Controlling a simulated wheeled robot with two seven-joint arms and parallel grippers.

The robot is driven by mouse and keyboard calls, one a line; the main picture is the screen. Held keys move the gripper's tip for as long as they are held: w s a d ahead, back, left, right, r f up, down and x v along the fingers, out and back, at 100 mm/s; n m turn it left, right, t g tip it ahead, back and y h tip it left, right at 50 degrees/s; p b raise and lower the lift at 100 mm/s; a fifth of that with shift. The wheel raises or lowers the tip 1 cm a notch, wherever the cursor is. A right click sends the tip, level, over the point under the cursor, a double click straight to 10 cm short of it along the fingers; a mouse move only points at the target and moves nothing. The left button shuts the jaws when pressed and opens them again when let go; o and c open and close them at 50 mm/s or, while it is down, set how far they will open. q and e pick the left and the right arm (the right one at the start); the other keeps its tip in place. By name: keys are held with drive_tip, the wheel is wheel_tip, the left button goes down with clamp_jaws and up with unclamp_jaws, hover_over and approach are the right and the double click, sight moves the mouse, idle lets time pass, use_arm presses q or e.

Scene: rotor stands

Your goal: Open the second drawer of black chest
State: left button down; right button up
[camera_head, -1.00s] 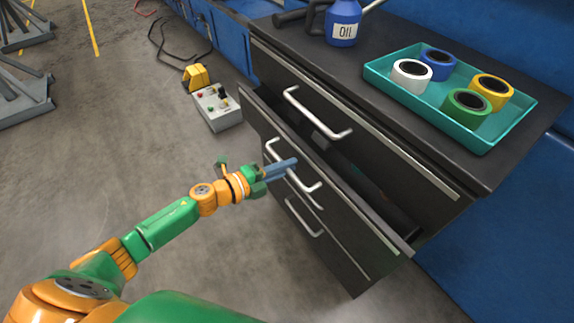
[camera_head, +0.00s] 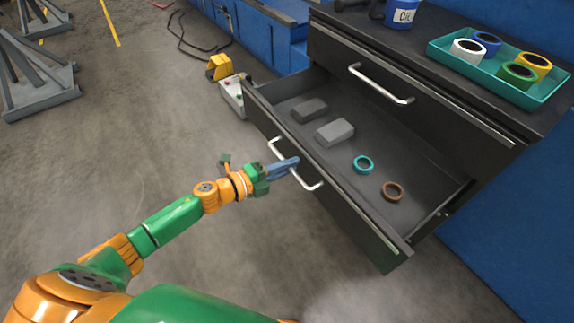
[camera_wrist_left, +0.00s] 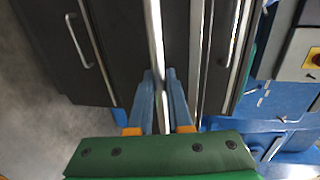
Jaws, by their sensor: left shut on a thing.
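The black chest (camera_head: 345,42) stands at the right in the head view. Its second drawer (camera_head: 340,205) is pulled well out, and its inside shows. Two grey blocks (camera_head: 335,132), a teal ring (camera_head: 363,164) and a brown ring (camera_head: 393,191) lie in it. My left gripper (camera_head: 292,164) is shut on the drawer's silver handle (camera_head: 308,184). In the left wrist view, the blue fingers (camera_wrist_left: 162,90) stand on both sides of the handle bar (camera_wrist_left: 154,35). The top drawer (camera_head: 420,90) is shut. My right gripper is not in view.
A teal tray (camera_head: 437,50) with several tape rolls and a blue oil can (camera_head: 402,14) stand on the chest top. A control box (camera_head: 234,95) lies on the floor behind the drawer.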

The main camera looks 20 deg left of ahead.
use_arm(q)
drive_tip(key=shift+w, duration=0.1)
drive_tip(key=c, duration=0.8)
unclamp_jaws()
drive_tip(key=shift+d, duration=0.1)
drive_tip(key=shift+c, duration=0.2)
drive_tip(key=v, duration=0.7)
